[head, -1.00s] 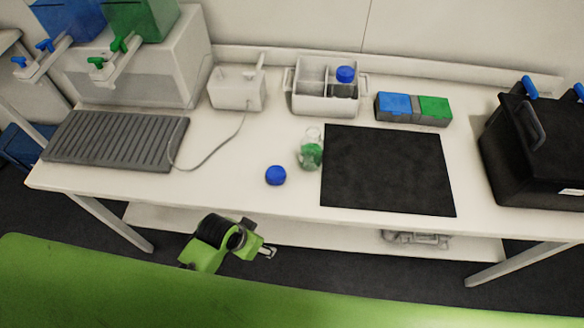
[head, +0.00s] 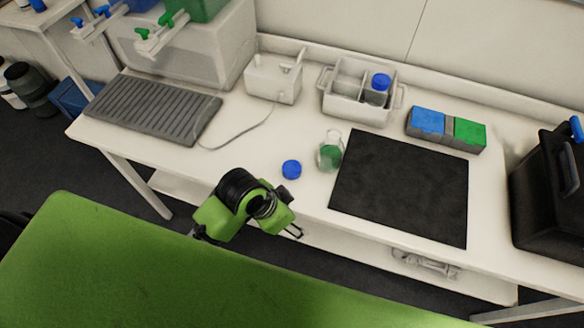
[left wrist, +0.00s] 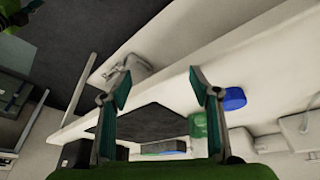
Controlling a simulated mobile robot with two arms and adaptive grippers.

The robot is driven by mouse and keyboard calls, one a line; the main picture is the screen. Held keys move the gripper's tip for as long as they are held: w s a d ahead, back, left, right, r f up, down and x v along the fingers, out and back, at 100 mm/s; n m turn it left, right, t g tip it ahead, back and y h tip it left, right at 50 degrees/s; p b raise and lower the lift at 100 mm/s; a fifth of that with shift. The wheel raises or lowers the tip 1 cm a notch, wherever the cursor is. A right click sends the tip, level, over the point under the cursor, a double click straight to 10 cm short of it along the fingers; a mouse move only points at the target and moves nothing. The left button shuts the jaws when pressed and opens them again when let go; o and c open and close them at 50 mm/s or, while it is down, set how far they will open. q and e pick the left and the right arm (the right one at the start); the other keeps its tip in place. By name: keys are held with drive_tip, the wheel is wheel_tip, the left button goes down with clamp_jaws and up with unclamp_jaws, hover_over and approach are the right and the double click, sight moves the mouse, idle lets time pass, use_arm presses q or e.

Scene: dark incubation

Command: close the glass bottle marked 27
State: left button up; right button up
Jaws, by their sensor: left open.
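An open clear glass bottle with a green label or content (head: 330,152) stands upright on the white bench, at the left edge of the black mat. I cannot read a number on it. A blue cap (head: 291,169) lies on the bench to its left, apart from it. The cap (left wrist: 233,98) and the green of the bottle (left wrist: 199,127) also show in the left wrist view. My left gripper (head: 294,231) is at the bench's front edge, below the cap in the picture. In the left wrist view its fingers (left wrist: 160,92) are apart and empty. My right gripper is out of view.
The black mat (head: 400,190) covers the bench right of the bottle. A white carrier (head: 340,108) behind holds a blue-capped bottle (head: 379,88). Blue and green boxes (head: 447,129), a black case (head: 545,200), a grey rack (head: 150,108) and a cable (head: 235,139) are around.

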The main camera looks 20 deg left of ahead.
use_arm(q)
drive_tip(key=w+d+r+m, duration=0.2)
drive_tip(key=w+d+m, duration=0.1)
drive_tip(key=shift+d+h, duration=0.1)
drive_tip(key=shift+h, duration=0.2)
drive_tip(key=w+m, duration=0.1)
drive_tip(key=w+r+m+g, duration=0.1)
drive_tip(key=w+d+r+m, duration=0.1)
drive_tip(key=m, duration=0.1)
drive_tip(key=shift+w+r, duration=0.25)
drive_tip(key=shift+w, duration=0.1)
drive_tip(key=w+a+r+m+g+y, duration=0.2)
drive_tip(key=w+a+r+m, duration=0.4)
drive_tip(key=a+r, duration=0.3)
drive_tip(key=shift+w+y, duration=0.65)
drive_tip(key=shift+y, duration=0.15)
drive_tip(key=p, duration=0.2)
hover_over(291, 169)
wheel_tip(291, 169, down, 9)
drive_tip(key=shift+r, duration=0.2)
